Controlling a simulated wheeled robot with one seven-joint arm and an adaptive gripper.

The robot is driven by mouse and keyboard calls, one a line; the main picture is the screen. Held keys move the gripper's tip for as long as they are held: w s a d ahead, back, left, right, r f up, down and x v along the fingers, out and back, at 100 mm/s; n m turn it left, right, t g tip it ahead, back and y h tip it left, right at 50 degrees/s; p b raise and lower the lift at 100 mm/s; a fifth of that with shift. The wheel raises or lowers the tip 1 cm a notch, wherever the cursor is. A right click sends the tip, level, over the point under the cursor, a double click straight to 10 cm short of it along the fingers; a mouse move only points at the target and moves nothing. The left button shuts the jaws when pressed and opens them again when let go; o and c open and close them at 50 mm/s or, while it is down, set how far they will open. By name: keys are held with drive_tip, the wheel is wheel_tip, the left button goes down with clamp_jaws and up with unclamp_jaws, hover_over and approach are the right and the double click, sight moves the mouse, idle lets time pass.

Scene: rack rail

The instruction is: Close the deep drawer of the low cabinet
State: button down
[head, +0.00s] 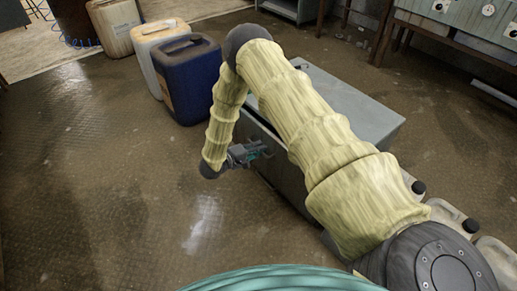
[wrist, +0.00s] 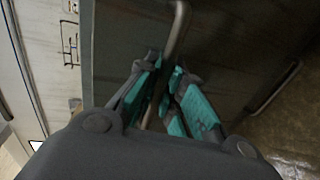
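The low grey cabinet (head: 362,108) stands on the floor behind my arm, which covers much of it. Its front (head: 285,172) faces left. A dark gap shows along its upper front edge, partly hidden by my arm; how far the deep drawer stands out is unclear. My gripper (head: 262,150) is at the front of the cabinet. In the wrist view, a metal bar handle (wrist: 179,28) on the dark drawer front (wrist: 125,38) runs between the teal fingers of my gripper (wrist: 164,68). The fingers are close together around the bar.
A second bar handle (wrist: 275,88) shows at the right of the wrist view. A blue canister (head: 188,80) and pale canisters (head: 116,27) stand behind my arm to the left. The floor at left is clear.

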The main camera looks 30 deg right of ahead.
sight(266, 144)
drive_tip(key=shift+r+p+x, duration=0.2)
drive_tip(key=shift+p+x, duration=0.15)
drive_tip(key=shift+x, duration=0.75)
drive_tip(key=shift+r+p+x, duration=0.25)
drive_tip(key=shift+p+x, duration=0.05)
drive_tip(key=shift+x, duration=0.8)
drive_tip(key=shift+d, duration=0.15)
drive_tip(key=c, duration=1.5)
unclamp_jaws()
drive_tip(key=shift+d, duration=0.1)
drive_tip(key=v, duration=1.2)
drive_tip(key=shift+w, duration=0.1)
